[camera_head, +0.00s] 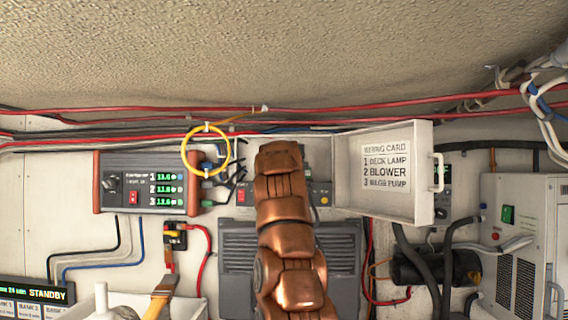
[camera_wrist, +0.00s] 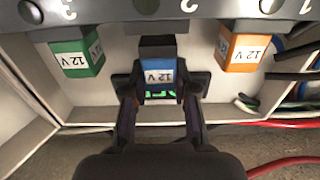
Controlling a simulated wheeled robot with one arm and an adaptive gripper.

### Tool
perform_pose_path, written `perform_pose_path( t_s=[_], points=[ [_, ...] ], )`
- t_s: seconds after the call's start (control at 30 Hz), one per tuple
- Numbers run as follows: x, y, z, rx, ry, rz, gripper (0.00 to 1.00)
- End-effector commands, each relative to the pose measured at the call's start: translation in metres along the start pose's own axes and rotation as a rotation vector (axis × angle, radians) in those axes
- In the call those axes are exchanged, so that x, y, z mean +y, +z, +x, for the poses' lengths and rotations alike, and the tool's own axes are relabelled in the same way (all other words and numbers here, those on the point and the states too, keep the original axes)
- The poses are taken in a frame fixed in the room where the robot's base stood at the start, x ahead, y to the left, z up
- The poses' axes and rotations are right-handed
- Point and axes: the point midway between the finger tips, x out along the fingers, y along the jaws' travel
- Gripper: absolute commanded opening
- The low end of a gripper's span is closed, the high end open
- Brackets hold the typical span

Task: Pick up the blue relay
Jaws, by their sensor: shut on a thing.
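A black block (camera_wrist: 157,47) shows just above the relay, under the grey panel. I cannot tell whether the relay still touches that block. In the head view my copper arm reaches up to the back wall and hides the gripper and the relay.
A green relay (camera_wrist: 76,56) and an orange relay (camera_wrist: 243,50) sit on either side under the numbered grey panel (camera_wrist: 200,10). Cables (camera_wrist: 296,115) run at the right. In the head view an open white cover (camera_head: 424,170) with a wiring card stands right of my arm.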

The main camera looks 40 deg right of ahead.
Motion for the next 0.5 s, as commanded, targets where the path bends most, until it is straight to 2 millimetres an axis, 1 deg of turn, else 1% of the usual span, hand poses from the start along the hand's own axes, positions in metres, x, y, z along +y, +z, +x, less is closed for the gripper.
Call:
perform_pose_path(
  t_s=[0.03, 0.2, 0.27, 0.5],
  points=[
    [0.001, -0.009, 0.0, 0.001, 0.001, 0.0, 0.01],
    [0.0, -0.021, -0.001, 0.003, 0.0, 0.0, 0.01],
    [-0.005, -0.015, -0.009, 0.004, -0.003, 0.0, 0.01],
    [-0.019, -0.018, -0.038, 0.007, -0.002, 0.001, 0.01]
  ],
)
